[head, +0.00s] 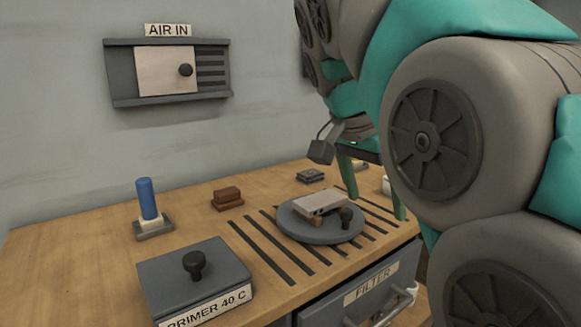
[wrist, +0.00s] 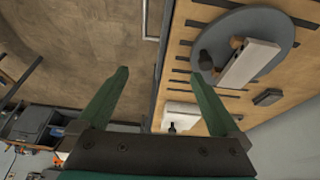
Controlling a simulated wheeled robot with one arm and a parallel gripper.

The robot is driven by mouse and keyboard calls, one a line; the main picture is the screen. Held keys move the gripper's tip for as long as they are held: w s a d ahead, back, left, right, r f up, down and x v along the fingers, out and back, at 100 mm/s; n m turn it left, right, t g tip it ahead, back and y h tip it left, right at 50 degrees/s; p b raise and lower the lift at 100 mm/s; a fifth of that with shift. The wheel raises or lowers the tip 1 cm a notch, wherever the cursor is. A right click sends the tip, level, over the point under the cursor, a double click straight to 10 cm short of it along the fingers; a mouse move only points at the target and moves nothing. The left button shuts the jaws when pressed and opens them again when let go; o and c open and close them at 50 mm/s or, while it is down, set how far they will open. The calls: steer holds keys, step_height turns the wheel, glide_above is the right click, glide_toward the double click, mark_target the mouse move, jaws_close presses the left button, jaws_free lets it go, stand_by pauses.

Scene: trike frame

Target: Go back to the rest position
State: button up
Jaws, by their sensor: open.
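My gripper (head: 375,204) is at the right of the bench in the head view, partly behind my own arm links. Its two green fingers are spread with nothing between them. In the wrist view the open fingers (wrist: 161,75) point over the bench's front edge, with the floor to one side. A grey round plate (head: 296,229) lies on the slatted part of the bench, left of the fingers. On it are a pale block (head: 318,203), a black knob and a small brown piece. The plate also shows in the wrist view (wrist: 262,22), apart from the fingers.
The bench (head: 90,245) also holds a blue cylinder (head: 147,198) on a stand, a brown block (head: 228,196), and a grey box (head: 190,275) labelled PRIMER 40 C. A FILTER drawer (head: 345,305) is in the front. An AIR IN panel (head: 125,70) is on the wall.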

steer(key=s+d+f+n+g+y, duration=0.1)
steer(key=s+f+n, duration=0.4)
steer(key=s+f, duration=0.7)
steer(key=s+d+f+n+g+y, duration=0.1)
steer(key=s+f+n, duration=0.4)
steer(key=s+f, duration=0.7)
step_height(320, 180, down, 5)
steer(key=shift+f+g+y, duration=0.2)
steer(key=shift+g+y, duration=0.6)
steer(key=shift+g, duration=0.4)
steer(key=shift+d, duration=0.1)
